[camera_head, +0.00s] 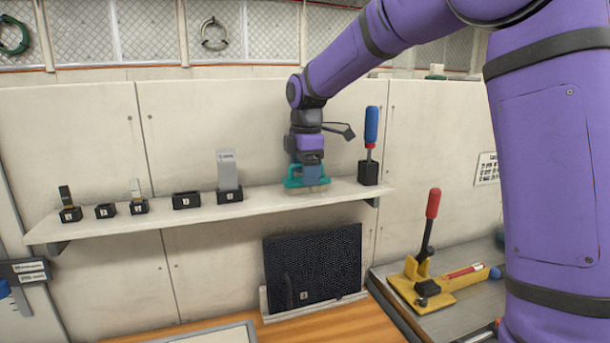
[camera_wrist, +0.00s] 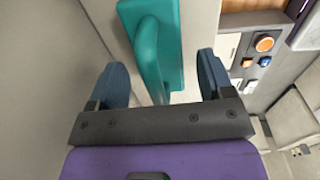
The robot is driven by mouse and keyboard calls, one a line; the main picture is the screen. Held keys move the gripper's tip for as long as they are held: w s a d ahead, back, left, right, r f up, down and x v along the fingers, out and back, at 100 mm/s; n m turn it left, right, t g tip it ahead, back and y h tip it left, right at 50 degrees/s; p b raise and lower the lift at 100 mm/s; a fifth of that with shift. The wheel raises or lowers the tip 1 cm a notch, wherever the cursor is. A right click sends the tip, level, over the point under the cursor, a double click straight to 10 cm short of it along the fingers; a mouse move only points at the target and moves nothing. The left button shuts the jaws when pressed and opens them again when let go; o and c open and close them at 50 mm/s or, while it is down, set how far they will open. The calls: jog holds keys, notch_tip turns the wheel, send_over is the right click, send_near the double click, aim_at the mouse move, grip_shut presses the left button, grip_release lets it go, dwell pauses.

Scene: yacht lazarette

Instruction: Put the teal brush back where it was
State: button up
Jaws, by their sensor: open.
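The teal brush (camera_head: 297,180) rests on the wall shelf (camera_head: 262,200), toward its right part, with its pale bristle side down. My gripper (camera_head: 308,163) is directly above it, pointing down. In the wrist view the brush's teal handle (camera_wrist: 147,55) lies between the two blue fingers of my gripper (camera_wrist: 165,80). The fingers are spread, with a gap to the handle on both sides. Whether a holder or marked spot lies under the brush is hidden.
On the shelf stand several black numbered holders, one with a grey block (camera_head: 228,170); two are empty, including holder (camera_head: 187,201). A blue-handled tool (camera_head: 371,127) stands in a holder right of the brush. Below are a dark panel (camera_head: 313,268) and a yellow clamp-like fixture (camera_head: 420,290) with a red handle.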

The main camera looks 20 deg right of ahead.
notch_tip(320, 180, up, 11)
jog(key=s+d+m+t, duration=0.3)
jog(key=s+m, duration=0.6)
jog(key=s, duration=1)
jog(key=s+d+f+m, duration=0.2)
jog(key=s+f+m, duration=0.2)
jog(key=s, duration=0.4)
jog(key=s+d+f+m+t, duration=0.1)
jog(key=s+d+f+m, duration=0.1)
jog(key=s+f+m, duration=0.2)
jog(key=s+m, duration=0.1)
jog(key=s, duration=0.2)
jog(key=shift+s+f+t, duration=0.3)
jog(key=shift+s+f, duration=0.1)
